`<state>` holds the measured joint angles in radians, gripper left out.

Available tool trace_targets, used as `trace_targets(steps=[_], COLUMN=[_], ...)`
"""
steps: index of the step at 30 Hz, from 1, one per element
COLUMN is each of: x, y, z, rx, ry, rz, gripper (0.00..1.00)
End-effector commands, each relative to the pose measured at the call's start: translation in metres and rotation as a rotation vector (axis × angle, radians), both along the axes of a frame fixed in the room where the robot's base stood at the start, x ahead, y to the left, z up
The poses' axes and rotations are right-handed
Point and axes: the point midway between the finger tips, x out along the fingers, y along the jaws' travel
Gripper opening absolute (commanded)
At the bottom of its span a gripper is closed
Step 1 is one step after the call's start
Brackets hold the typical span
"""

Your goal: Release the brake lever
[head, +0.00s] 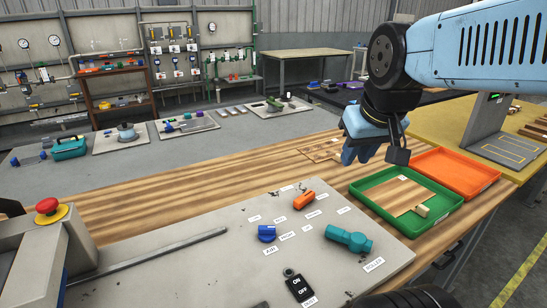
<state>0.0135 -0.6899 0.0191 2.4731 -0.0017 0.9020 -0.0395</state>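The grey control panel (215,262) in the foreground carries an orange lever (304,200), a blue knob (267,233) and a teal handle (348,239). Small white labels stand around them. Most are too small to read, so I cannot tell which part is the brake lever. One label near the teal handle seems to read ROLLER. My gripper (374,152), blue and black, hangs above the wooden table, beyond the panel and up and to the right of the teal handle. It touches none of the controls. Its finger opening is not clear from this angle.
A green tray (452,208) with a wooden board and an orange tray (484,164) lie right of the panel. A black ON/OFF switch (299,287) is at the panel's front, and a red stop button (46,206) at left. The space above the panel is free.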

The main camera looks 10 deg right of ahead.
Motion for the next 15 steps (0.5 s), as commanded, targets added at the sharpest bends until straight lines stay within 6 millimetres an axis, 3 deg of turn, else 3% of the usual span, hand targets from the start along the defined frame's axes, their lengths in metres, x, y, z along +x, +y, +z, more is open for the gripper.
trace_targets(steps=[2,15], x=[0.016,0.105], y=[0.002,0.014], z=[-0.002,-0.032], rx=[-0.023,-0.123], ry=[0.036,0.232], rz=[0.029,0.251], gripper=[0.34,0.76])
